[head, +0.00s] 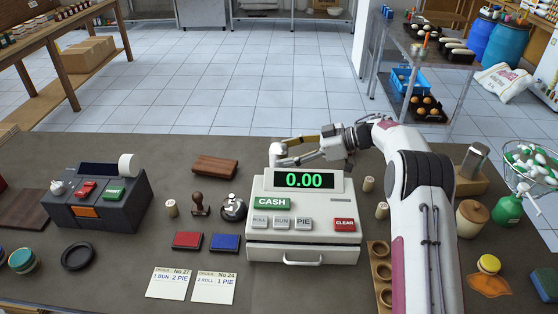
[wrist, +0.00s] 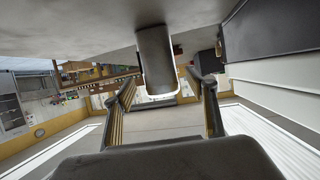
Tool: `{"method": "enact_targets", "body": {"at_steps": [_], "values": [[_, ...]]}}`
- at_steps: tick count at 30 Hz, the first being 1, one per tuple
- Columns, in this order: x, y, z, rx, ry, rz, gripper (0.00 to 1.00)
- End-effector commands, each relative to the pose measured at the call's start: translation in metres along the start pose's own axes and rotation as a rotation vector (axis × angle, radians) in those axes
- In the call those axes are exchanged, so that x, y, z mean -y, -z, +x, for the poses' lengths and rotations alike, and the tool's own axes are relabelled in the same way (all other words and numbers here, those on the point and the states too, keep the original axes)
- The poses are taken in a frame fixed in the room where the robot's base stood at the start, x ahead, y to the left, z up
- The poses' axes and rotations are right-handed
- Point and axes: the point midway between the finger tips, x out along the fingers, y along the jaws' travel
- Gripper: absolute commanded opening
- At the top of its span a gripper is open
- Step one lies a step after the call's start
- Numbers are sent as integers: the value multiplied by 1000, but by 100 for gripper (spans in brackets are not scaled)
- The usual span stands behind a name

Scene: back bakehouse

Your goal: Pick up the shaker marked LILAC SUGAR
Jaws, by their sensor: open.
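No label reading LILAC SUGAR is legible in either view. A shaker-like thing with a pale rounded top (head: 277,150) stands behind the cash register, which hides its lower part. In the wrist view a grey cylinder with a pale end (wrist: 155,55) stands out from the counter surface, which fills the top of that picture. It appears to be the same thing. My gripper (head: 286,151) reaches in from the right behind the register, fingers spread. In the wrist view my gripper (wrist: 163,84) is open, with the cylinder's end between or just beyond the fingertips. I cannot tell whether they touch.
The white cash register (head: 304,225) stands directly in front of the gripper. Small labelled cylinders (head: 382,210) (head: 368,184) stand to its right, and another (head: 171,208) to its left. A bell (head: 233,207), stamp (head: 200,204) and brown block (head: 215,167) are left of it.

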Motion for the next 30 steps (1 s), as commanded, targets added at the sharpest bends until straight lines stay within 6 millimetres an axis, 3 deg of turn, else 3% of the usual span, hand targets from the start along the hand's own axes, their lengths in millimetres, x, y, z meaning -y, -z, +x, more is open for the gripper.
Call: {"method": "enact_targets", "body": {"at_steps": [9, 26, 30], "values": [[2, -1, 30, 0, 1, -1, 57], [2, -1, 32, 0, 0, -1, 57], [2, -1, 32, 0, 0, 0, 20]]}}
